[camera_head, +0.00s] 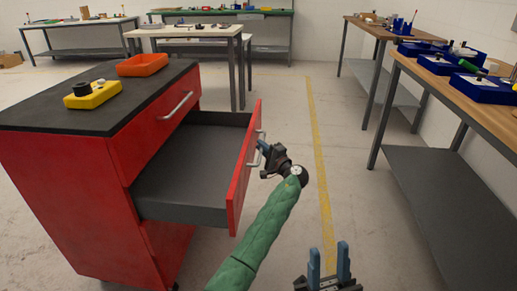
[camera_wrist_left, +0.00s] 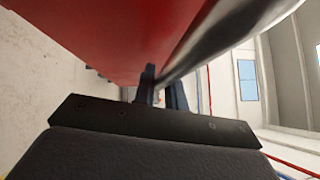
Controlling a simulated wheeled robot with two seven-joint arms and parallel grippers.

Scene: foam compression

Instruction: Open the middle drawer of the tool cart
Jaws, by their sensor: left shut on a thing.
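The red tool cart (camera_head: 60,170) with a black top stands at the left in the head view. Its middle drawer (camera_head: 190,178) is pulled far out, and its grey inside is empty. My left gripper (camera_head: 262,148) is shut on the drawer handle (camera_head: 256,152) at the red drawer front (camera_head: 240,170). The left wrist view shows the fingers (camera_wrist_left: 160,88) at the silver handle bar (camera_wrist_left: 215,35), under the red front. The upper drawer is closed, with its own silver handle (camera_head: 177,105). My right gripper (camera_head: 329,262) is open and empty at the bottom of the head view.
An orange tray (camera_head: 142,65) and a yellow block (camera_head: 92,95) with knobs sit on the cart top. A workbench (camera_head: 450,75) with blue bins (camera_head: 480,88) stands at the right. Open floor with a yellow line (camera_head: 318,150) lies between cart and bench. More tables stand behind.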

